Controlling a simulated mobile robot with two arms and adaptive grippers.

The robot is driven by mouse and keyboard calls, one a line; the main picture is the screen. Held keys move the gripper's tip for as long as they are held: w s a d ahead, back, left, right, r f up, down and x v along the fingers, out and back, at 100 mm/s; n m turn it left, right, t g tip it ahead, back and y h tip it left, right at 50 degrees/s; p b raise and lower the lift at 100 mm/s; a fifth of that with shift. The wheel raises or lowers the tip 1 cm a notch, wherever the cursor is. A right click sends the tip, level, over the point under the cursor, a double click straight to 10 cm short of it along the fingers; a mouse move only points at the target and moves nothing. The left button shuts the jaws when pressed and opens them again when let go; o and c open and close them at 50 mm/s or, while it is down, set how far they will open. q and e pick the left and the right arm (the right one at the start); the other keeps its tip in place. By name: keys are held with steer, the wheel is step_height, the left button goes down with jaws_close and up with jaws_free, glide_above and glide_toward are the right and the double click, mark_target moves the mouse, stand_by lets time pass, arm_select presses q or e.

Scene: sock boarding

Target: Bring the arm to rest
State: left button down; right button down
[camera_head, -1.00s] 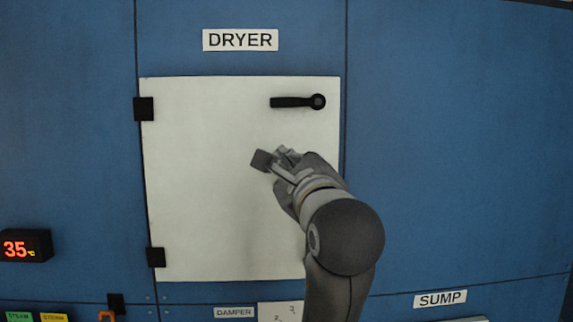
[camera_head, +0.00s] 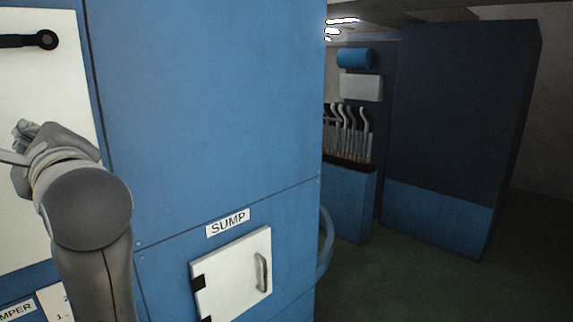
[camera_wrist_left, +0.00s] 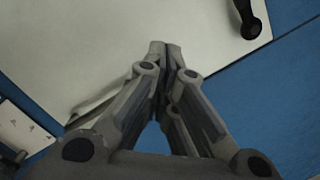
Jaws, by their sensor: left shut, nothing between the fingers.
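My left gripper (camera_head: 24,130) is at the left edge of the head view, in front of the white dryer door (camera_head: 45,205). In the left wrist view my left gripper (camera_wrist_left: 165,48) is shut, its fingertips together with nothing between them. The door fills much of that view behind the fingers. The black door handle (camera_head: 30,40) lies level, above the gripper in the head view. It also shows at the top right of the left wrist view (camera_wrist_left: 248,18). My right gripper is in neither view.
A blue machine panel (camera_head: 210,110) stands right of the door. Below it is a white sump hatch (camera_head: 232,275) with a handle, closed. Farther right stand a rack of curved pale pieces (camera_head: 350,130) and a dark blue cabinet (camera_head: 450,130). The green floor (camera_head: 430,285) between is clear.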

arm_select(q)
steer(key=w+d+f+t+h, duration=0.1)
steer(key=w+d+f+h, duration=0.15)
steer(key=f, duration=0.75)
steer(key=w+d+f+h, duration=0.1)
steer(key=w+f+h, duration=0.3)
steer(key=f, duration=0.6)
steer(key=s+d+f+n+g+h, duration=0.1)
steer(key=s+d+f+n+h, duration=0.15)
steer(key=f, duration=0.75)
steer(key=s+d+f+n+g+h, duration=0.1)
steer(key=s+d+f+n+h, duration=0.15)
steer(key=f, duration=0.65)
steer(key=s+d+f+n+g+h, duration=0.2)
steer(key=s+d+f+n+g, duration=0.15)
steer(key=s+f, duration=0.7)
steer(key=s+d+f+n+g+h, duration=0.3)
steer(key=s+d+f+n, duration=0.2)
steer(key=s+f, duration=0.5)
step_height(320, 180, down, 30)
steer(key=s+g+b, duration=0.2)
steer(key=b, duration=0.2)
steer(key=s+a+f+b, duration=0.3)
steer(key=s+f, duration=1.4)
steer(key=f, duration=0.2)
steer(key=shift+g+b, duration=0.35)
